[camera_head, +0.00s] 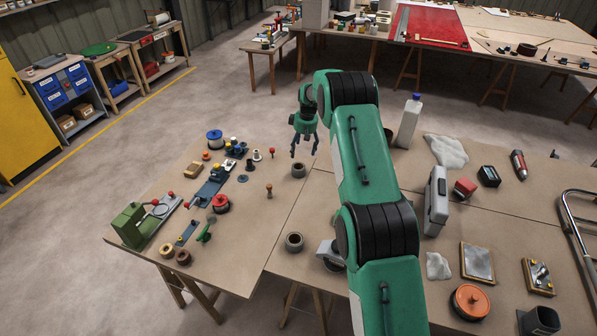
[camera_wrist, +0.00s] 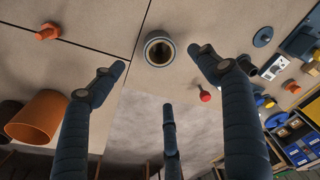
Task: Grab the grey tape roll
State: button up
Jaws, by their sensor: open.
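A grey ring-shaped roll (camera_head: 299,170), which looks like the grey tape roll, lies flat on the wooden table near a seam between boards. In the wrist view the roll (camera_wrist: 149,40) sits at the top centre, its dark hole facing me. My gripper (camera_head: 304,152) hangs just behind the roll with its fingers pointing down. In the wrist view my gripper (camera_wrist: 160,76) has its fingers spread wide and nothing between them. The roll is beyond the fingertips, apart from them. A similar grey ring (camera_head: 294,242) lies nearer on the table; I cannot tell if it is tape.
A red-headed pin (camera_head: 272,153) stands left of the roll; its red head (camera_wrist: 205,95) is near the right finger. A brown peg (camera_head: 269,188) stands nearer. A blue-capped bottle (camera_head: 408,120) stands to the right. Tools and spools crowd the left table. Bare board surrounds the roll.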

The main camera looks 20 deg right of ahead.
send_over(299, 168)
jog(key=s+a, duration=0.1)
jog(key=s, duration=0.2)
jog(key=f, duration=0.8)
jog(key=shift+w+f+b, duration=0.2)
jog(key=shift+w+b, duration=0.05)
jog(key=shift+b, duration=0.15)
jog(key=shift+f, duration=0.15)
jog(key=shift+w+a+f+b, duration=0.1)
jog(key=shift+w+f+b, duration=0.05)
jog(key=shift+f, duration=1.1)
jog(key=shift+w+f+b, duration=0.1)
jog(key=shift+f+b, duration=0.05)
jog(key=shift+f, duration=1.05)
jog(key=shift+c, duration=0.3)
jog(key=c, duration=1.1)
